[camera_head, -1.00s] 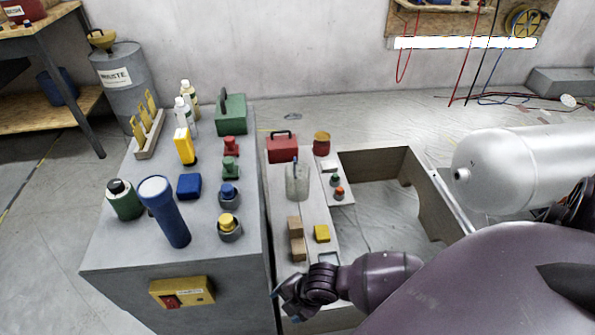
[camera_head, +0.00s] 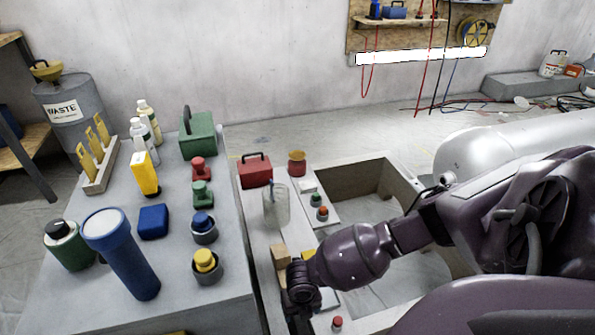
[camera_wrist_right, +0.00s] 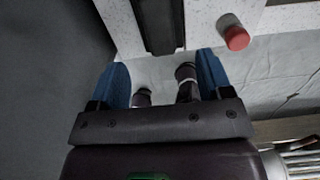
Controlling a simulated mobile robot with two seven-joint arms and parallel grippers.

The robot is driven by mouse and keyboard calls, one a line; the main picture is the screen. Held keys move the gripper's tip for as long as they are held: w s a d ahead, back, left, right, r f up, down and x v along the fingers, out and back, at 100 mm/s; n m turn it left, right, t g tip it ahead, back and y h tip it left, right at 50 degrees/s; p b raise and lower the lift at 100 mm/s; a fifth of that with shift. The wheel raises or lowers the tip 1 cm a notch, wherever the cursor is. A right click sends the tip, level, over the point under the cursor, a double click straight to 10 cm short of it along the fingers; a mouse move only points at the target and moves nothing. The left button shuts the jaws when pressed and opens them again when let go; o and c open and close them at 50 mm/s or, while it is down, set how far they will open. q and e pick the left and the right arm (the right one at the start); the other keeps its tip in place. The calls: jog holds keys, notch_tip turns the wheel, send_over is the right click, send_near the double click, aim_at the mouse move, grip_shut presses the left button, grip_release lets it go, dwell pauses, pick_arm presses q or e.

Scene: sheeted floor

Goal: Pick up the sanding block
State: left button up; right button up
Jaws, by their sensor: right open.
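I cannot tell for sure which thing is the sanding block. Tan blocks (camera_head: 279,255) and a yellow block (camera_head: 308,256) sit on the white worktop, partly hidden by my right arm. My right gripper (camera_head: 300,313) is just in front of them, pointing down over the worktop. In the right wrist view its two blue fingers (camera_wrist_right: 162,80) are spread apart with nothing held between them. A long dark shape (camera_wrist_right: 160,25) lies on the speckled white top just ahead of the fingers; I cannot tell what it is. My left gripper is not in view.
A red knob (camera_head: 337,323) stands right of my gripper; it also shows in the right wrist view (camera_wrist_right: 236,36). A clear jar (camera_head: 276,207) and a red box (camera_head: 255,171) stand behind. A grey cabinet (camera_head: 110,300) with bottles and a blue block (camera_head: 153,221) is at left.

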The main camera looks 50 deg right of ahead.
aim_at(300, 322)
notch_tip(300, 322, down, 8)
jog(key=b, duration=0.3)
jog(key=shift+s+r, duration=0.1)
jog(key=shift+r, duration=0.05)
jog(key=shift+f, duration=0.4)
jog(key=shift+w, duration=0.2)
jog(key=shift+r, duration=0.1)
jog(key=shift+c, duration=0.3)
jog(key=c, duration=1)
jog(key=shift+c, duration=0.2)
